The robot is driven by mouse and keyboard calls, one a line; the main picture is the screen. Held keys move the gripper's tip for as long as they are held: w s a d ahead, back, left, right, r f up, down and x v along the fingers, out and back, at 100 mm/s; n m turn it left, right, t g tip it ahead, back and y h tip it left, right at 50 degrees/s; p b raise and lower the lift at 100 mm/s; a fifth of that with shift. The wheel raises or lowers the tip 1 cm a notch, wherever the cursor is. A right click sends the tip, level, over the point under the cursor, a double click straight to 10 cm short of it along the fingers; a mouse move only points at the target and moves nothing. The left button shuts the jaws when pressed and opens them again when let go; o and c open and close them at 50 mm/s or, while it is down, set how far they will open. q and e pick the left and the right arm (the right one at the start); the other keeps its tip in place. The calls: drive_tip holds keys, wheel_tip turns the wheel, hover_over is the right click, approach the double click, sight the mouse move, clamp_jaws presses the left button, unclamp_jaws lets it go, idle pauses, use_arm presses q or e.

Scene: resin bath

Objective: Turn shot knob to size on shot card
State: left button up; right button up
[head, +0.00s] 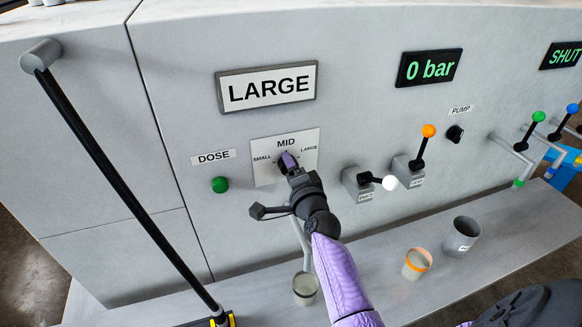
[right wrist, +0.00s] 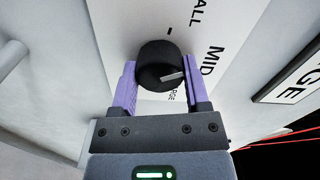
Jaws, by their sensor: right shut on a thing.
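The shot card (head: 267,87) on the grey panel reads LARGE. Below it, the black shot knob (head: 287,164) sits on a white plate (head: 267,178) marked SMALL at left, MID at top and LARGE at right. My right gripper (head: 290,162) is shut on the knob and partly hides it in the head view. In the right wrist view the two purple fingers hold either side of the knob (right wrist: 158,58). Its pale pointer mark faces roughly toward the MID label. My left gripper is not in view.
A green button (head: 219,185) marked DOSE is left of the knob plate. Right of it are a white-knobbed lever (head: 388,182) and an orange-knobbed lever (head: 428,131). A display (head: 429,68) reads 0 bar. Cups (head: 416,264) stand on the ledge below. A long black bar (head: 120,185) crosses the left.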

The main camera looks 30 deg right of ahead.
drive_tip(key=m, duration=0.5)
drive_tip(key=shift+m, duration=0.3)
drive_tip(key=m, duration=0.5)
drive_tip(key=shift+f+p, duration=0.1)
drive_tip(key=shift+p, duration=0.2)
drive_tip(key=m, duration=0.5)
drive_tip(key=shift+m+p, duration=0.4)
drive_tip(key=m+p, duration=0.1)
drive_tip(key=m, duration=0.3)
drive_tip(key=shift+a+m, duration=0.1)
drive_tip(key=shift+m, duration=0.3)
drive_tip(key=shift+f+m, duration=0.1)
drive_tip(key=shift+m, duration=0.2)
drive_tip(key=o, duration=1.3)
